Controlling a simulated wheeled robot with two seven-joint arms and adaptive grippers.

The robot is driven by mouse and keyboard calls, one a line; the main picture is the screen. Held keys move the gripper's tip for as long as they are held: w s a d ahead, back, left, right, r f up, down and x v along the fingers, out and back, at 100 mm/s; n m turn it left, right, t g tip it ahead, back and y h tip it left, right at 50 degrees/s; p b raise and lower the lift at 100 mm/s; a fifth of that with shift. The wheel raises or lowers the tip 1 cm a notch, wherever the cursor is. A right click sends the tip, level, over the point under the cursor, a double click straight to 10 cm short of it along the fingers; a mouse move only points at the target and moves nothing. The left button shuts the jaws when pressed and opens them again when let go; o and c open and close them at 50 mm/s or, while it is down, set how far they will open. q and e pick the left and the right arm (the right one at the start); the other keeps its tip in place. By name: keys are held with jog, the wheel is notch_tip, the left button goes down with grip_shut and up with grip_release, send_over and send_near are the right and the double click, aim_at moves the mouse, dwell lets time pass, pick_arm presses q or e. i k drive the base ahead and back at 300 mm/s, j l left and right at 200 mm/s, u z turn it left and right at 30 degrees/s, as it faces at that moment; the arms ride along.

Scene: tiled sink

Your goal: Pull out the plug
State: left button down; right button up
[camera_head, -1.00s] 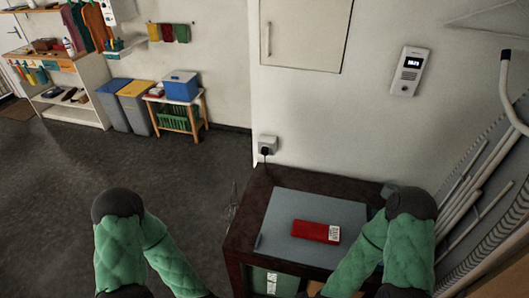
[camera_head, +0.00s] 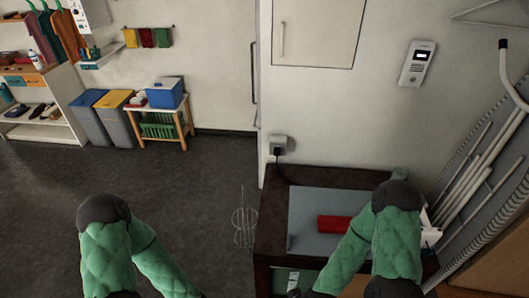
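A white wall socket (camera_head: 277,141) sits low on the wall, just above the back left corner of a dark table. A black plug (camera_head: 277,151) is in it, and its dark cord drops behind the table edge. My two green-sleeved arms reach down at the lower left and lower right. Both grippers are below the picture's bottom edge and hidden, apart from the socket and plug.
The dark table (camera_head: 272,198) stands under the socket, with a grey top panel (camera_head: 307,207) and a red item (camera_head: 333,224) partly behind my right arm. White pipes (camera_head: 478,165) lean at the right. A thin wire shape (camera_head: 244,226) stands left of the table. Floor (camera_head: 190,200) is open there.

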aim_at(277, 150)
jog(key=i+j+z, duration=0.1)
jog(key=j+z, duration=0.4)
jog(key=j, duration=0.65)
jog(key=k+j+z, duration=0.1)
jog(key=j+z, duration=0.4)
jog(key=j, duration=0.6)
jog(key=i+j+z, duration=0.3)
jog(key=j, duration=0.3)
jog(key=i+j+z, duration=0.2)
jog(key=j, duration=0.15)
jog(key=i+j+z, duration=0.15)
jog(key=j, duration=0.2)
jog(key=j+z, duration=0.15)
jog(key=j, duration=0.2)
jog(key=i+j, duration=0.3)
jog(key=j, duration=0.1)
